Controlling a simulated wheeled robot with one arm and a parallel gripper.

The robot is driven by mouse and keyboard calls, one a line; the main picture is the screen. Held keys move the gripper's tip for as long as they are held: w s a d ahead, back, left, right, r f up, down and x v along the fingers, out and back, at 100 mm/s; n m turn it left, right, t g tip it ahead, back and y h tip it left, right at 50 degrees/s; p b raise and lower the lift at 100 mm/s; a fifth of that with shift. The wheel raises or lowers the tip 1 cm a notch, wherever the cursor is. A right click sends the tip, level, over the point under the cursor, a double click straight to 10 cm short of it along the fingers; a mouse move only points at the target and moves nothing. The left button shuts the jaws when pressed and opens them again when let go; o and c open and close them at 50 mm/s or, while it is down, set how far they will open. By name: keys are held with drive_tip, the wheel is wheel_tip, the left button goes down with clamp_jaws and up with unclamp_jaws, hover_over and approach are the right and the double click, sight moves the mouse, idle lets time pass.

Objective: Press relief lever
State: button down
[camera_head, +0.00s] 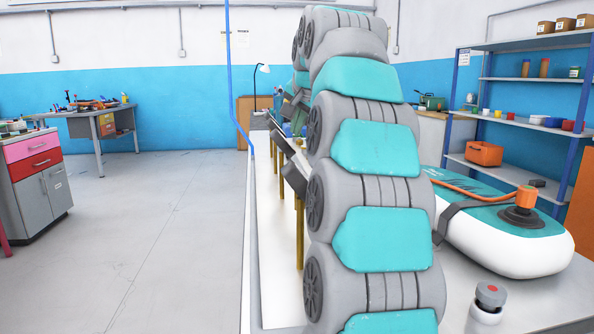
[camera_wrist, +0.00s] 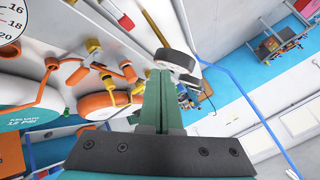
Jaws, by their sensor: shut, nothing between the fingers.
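My gripper (camera_wrist: 160,78) shows in the wrist view with its two green fingers together and nothing between them. I cannot tell which of these is the relief lever. An inflatable board (camera_head: 535,257) lies at the right with an orange valve fitting (camera_head: 525,197) on top.
An orange hose (camera_head: 465,188) and a dark strap (camera_head: 447,215) cross the board. A round gauge (camera_wrist: 8,22) shows in the wrist view's corner. Blue shelves (camera_head: 520,110) stand behind; the floor (camera_head: 150,240) at left is clear.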

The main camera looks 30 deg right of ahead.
drive_tip(key=shift+f+b, duration=2.6)
drive_tip(key=shift+f, duration=0.85)
drive_tip(key=shift+f, duration=0.4)
drive_tip(key=shift+f+b, duration=0.9)
drive_tip(key=shift+f, duration=0.2)
idle(0.5)
drive_tip(key=shift+r, duration=0.1)
drive_tip(key=shift+r+p, duration=1.15)
drive_tip(key=shift+r, duration=0.3)
drive_tip(key=shift+r, duration=0.1)
drive_tip(key=shift+r+p, duration=1.85)
drive_tip(key=shift+r, duration=0.55)
